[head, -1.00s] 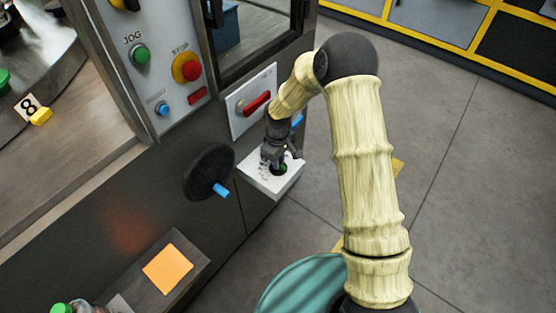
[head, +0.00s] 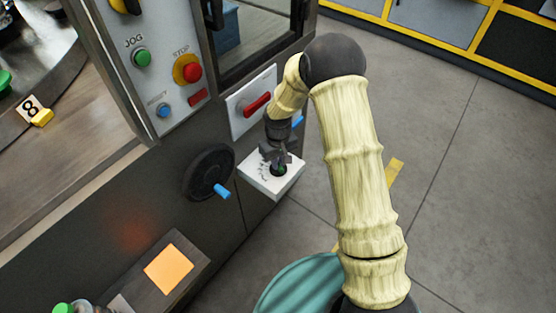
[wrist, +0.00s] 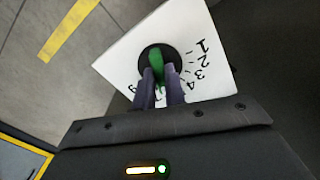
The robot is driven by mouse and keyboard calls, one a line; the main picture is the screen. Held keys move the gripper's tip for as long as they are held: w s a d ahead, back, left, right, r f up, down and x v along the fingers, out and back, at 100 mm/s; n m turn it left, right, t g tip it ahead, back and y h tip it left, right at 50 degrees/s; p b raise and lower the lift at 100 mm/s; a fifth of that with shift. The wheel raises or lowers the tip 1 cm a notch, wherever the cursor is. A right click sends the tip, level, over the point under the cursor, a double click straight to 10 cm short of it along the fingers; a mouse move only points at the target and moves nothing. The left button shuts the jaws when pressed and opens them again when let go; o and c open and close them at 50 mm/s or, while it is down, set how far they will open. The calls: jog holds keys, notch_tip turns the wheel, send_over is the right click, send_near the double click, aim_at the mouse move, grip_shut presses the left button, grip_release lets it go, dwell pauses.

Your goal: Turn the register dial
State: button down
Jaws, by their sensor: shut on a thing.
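The register dial (wrist: 156,57) is a black round knob with a green grip bar, set on a white plate (wrist: 120,43) with printed numbers such as 1, 2, 3 and 4. In the head view the white plate (head: 257,180) juts from the machine's front at its lower corner, and the dial (head: 279,170) is partly hidden by my gripper. My gripper (wrist: 160,77) comes down over the dial, and its two fingers are shut on the green bar. In the head view my gripper (head: 277,158) is right above the plate. The fingers hide some of the numbers.
A black handwheel (head: 208,172) with a blue handle is left of the plate. A red rotary switch (head: 256,104) is just above it. Jog (head: 142,57) and stop (head: 191,71) buttons sit higher on the panel. Open floor lies to the right.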

aim_at(279, 163)
jog(key=shift+m+p, duration=0.3)
jog(key=shift+m, duration=1.5)
jog(key=c, duration=1.5)
grip_release()
jog(key=shift+o, duration=0.2)
jog(key=shift+r, duration=0.1)
notch_tip(279, 163, up, 17)
jog(key=p, duration=0.1)
jog(key=shift+r, duration=0.15)
jog(key=shift+d, duration=0.1)
